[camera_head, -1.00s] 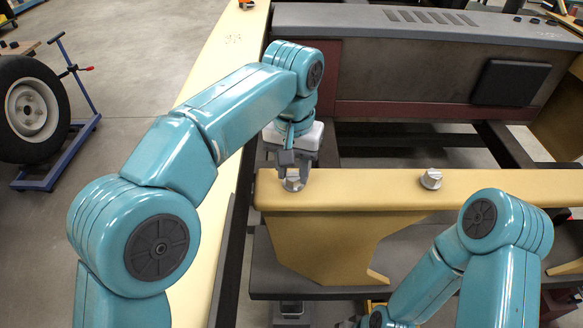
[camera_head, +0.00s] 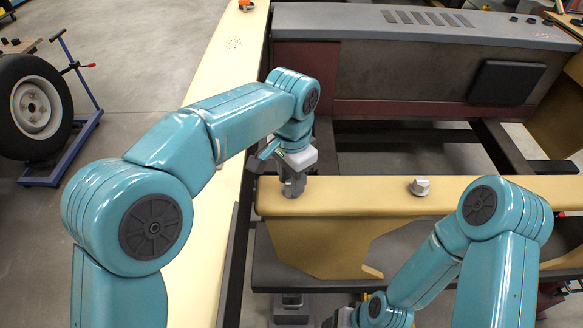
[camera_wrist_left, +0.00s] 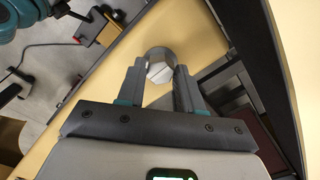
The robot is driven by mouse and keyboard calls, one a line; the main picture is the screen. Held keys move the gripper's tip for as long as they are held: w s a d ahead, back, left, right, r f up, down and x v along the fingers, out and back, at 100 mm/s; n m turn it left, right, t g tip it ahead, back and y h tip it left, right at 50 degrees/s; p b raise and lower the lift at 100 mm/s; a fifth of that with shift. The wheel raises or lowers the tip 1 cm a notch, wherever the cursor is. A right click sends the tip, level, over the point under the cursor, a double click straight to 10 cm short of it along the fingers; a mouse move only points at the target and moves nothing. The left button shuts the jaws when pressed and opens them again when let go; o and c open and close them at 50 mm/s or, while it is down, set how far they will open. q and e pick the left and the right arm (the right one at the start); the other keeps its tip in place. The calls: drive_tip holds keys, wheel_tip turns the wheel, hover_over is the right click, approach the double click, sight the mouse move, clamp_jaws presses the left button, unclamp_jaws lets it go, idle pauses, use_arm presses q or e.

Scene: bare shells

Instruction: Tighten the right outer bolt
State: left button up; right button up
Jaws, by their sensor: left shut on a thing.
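Two silver bolts with ridged heads stand on the yellow beam. One bolt (camera_wrist_left: 160,67) is near the beam's left end; the other bolt (camera_head: 420,187) stands free to its right. My left gripper (camera_head: 293,190) reaches down over the left-end bolt and is shut on it. In the left wrist view the fingers of my left gripper (camera_wrist_left: 158,88) lie on either side of the bolt head. In the head view the gripper hides most of that bolt. My right arm is low at the right, and its fingers do not show.
The yellow beam (camera_head: 360,197) crosses the frame, with a long yellow rail (camera_head: 222,85) at its left. A dark panel box (camera_head: 420,65) stands behind. A wheel (camera_head: 35,108) on a blue stand is at the far left.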

use_arm(q)
drive_tip(key=m+p, duration=0.2)
drive_tip(key=m, duration=0.1)
drive_tip(key=shift+r+m, duration=0.15)
drive_tip(key=shift+m, duration=0.25)
drive_tip(key=m+p, duration=0.2)
drive_tip(key=m, duration=0.2)
drive_tip(key=shift+m+p, duration=0.3)
drive_tip(key=shift+p, duration=0.1)
drive_tip(key=m+p, duration=0.1)
drive_tip(key=m, duration=0.3)
drive_tip(key=shift+p, duration=0.4)
drive_tip(key=shift+m+p, duration=0.65)
drive_tip(key=shift+m, duration=1.55)
drive_tip(key=shift+f, duration=0.2)
drive_tip(key=o, duration=1)
drive_tip(key=shift+o, duration=0.2)
drive_tip(key=shift+r, duration=0.1)
